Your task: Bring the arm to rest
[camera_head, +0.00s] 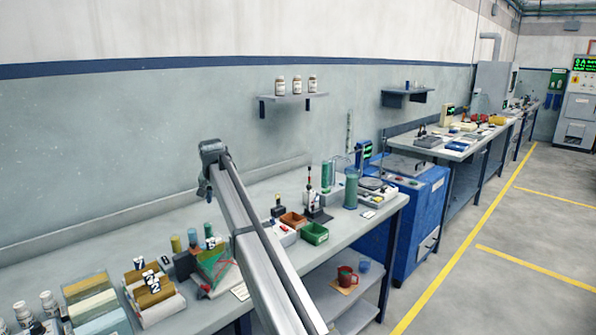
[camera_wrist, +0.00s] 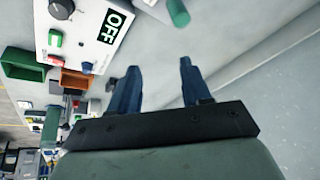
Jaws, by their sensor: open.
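My gripper (camera_wrist: 158,84) shows in the wrist view with its two dark blue fingers apart and nothing between them. The fingers are clear of the bench surface and the things around it. In the head view my arm (camera_head: 255,245) rises from the bottom edge over the bench, with a grey joint at its upper end near the wall. I cannot make out the gripper's fingers in that view.
A white control box (camera_wrist: 95,30) marked OFF is close to the fingers in the wrist view. The long bench (camera_head: 150,220) carries an orange-brown bin (camera_head: 293,220), a green bin (camera_head: 314,234) and numbered rolls (camera_head: 152,285). A blue cabinet (camera_head: 425,200) stands beyond it.

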